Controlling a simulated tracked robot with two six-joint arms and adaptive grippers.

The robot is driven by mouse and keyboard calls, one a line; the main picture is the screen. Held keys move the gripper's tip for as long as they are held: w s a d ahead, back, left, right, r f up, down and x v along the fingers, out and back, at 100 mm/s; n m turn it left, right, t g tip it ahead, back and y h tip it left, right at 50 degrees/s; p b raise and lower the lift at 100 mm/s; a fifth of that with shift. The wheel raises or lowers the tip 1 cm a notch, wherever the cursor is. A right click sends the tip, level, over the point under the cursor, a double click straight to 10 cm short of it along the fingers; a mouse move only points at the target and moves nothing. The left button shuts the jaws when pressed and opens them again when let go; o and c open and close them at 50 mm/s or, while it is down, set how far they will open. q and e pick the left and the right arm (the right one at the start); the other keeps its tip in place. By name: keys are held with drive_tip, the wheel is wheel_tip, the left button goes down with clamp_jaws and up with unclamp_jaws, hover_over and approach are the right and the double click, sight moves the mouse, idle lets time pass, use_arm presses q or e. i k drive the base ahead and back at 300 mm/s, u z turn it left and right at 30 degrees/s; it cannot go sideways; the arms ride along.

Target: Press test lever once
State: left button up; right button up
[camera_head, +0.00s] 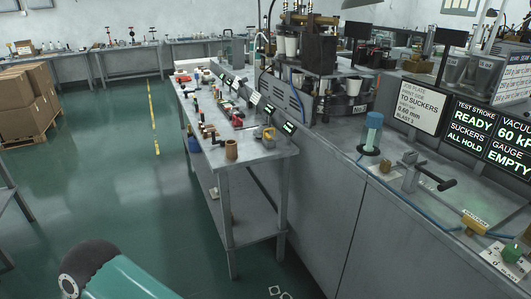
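A lever with a metal post and a black handle (447,184) stands on the grey bench at the right; I see no readable label on it, so I cannot tell for sure that it is the test lever. A screen (475,129) behind it reads "TEST STROKE READY" and "SUCKERS ALL HOLD". The screen beside it (511,144) shows vacuum 60 and gauge "EMPTY". Neither of my grippers is in view; only a teal and black part of my arm shows at the bottom left, far from the lever.
A pale blue cylinder on a dark base (373,133) stands left of the lever. A yellow-labelled part (475,222) and a green knob (511,252) are to its right. A side table (270,152) with tools stands left of the machine (300,60). Green floor is open at left.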

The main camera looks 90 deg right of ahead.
sight(444, 185)
drive_tip(key=z, duration=0.35)
drive_tip(key=i, duration=0.3)
drive_tip(key=z, duration=2.35)
drive_tip(key=i, duration=0.25)
drive_tip(key=z, duration=1.9)
drive_tip(key=i, duration=0.45)
drive_tip(key=u, duration=0.65)
